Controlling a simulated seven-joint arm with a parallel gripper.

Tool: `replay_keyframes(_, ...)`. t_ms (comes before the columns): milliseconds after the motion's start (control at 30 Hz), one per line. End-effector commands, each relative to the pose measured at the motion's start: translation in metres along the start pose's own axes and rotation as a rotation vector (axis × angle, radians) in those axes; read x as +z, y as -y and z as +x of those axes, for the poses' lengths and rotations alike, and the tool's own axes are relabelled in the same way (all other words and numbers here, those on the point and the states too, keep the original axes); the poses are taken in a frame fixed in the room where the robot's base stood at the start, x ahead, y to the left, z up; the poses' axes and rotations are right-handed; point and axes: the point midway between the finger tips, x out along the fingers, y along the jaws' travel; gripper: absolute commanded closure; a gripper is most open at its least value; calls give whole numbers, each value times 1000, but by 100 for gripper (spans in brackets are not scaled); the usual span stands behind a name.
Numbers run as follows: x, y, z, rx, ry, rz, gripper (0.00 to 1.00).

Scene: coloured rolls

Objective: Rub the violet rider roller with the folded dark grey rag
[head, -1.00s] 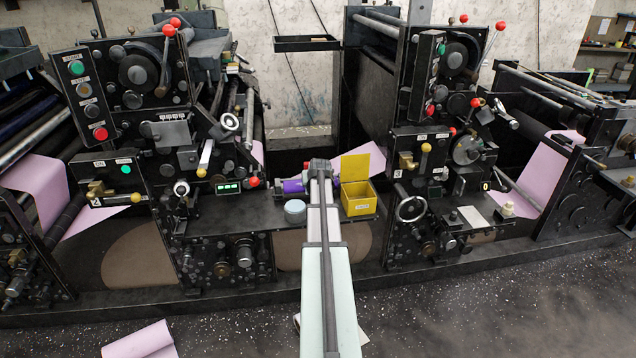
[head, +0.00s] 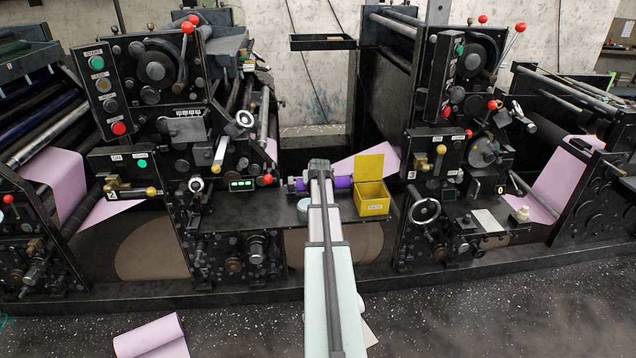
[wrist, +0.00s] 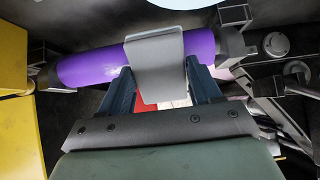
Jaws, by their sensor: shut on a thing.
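The violet rider roller (wrist: 95,66) runs across the upper part of the wrist view, between dark end brackets. In the head view its right part (head: 342,182) shows beside my arm, which hides some of it. My gripper (wrist: 162,88) is shut on the folded grey rag (wrist: 156,62), which stands up between the two fingers. The rag overlaps the middle of the roller in the wrist view; I cannot tell whether it presses on it. In the head view my arm hides the rag and the fingertips.
A yellow open bin (head: 373,208) stands right of the roller. A pale round tin (head: 303,205) sits left of my arm. Dark press frames with levers and knobs (head: 421,210) stand on both sides. Pink paper (head: 376,160) runs behind the roller.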

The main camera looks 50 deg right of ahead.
Motion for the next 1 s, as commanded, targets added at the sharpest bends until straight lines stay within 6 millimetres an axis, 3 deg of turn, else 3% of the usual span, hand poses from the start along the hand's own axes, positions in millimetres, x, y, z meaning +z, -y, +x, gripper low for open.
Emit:
replay_keyframes(433,0,26,-1,0,0,-1,62)
replay_keyframes(667,0,23,2,0,0,0,62)
replay_keyframes(1000,0,1,5,2,1,1,62)
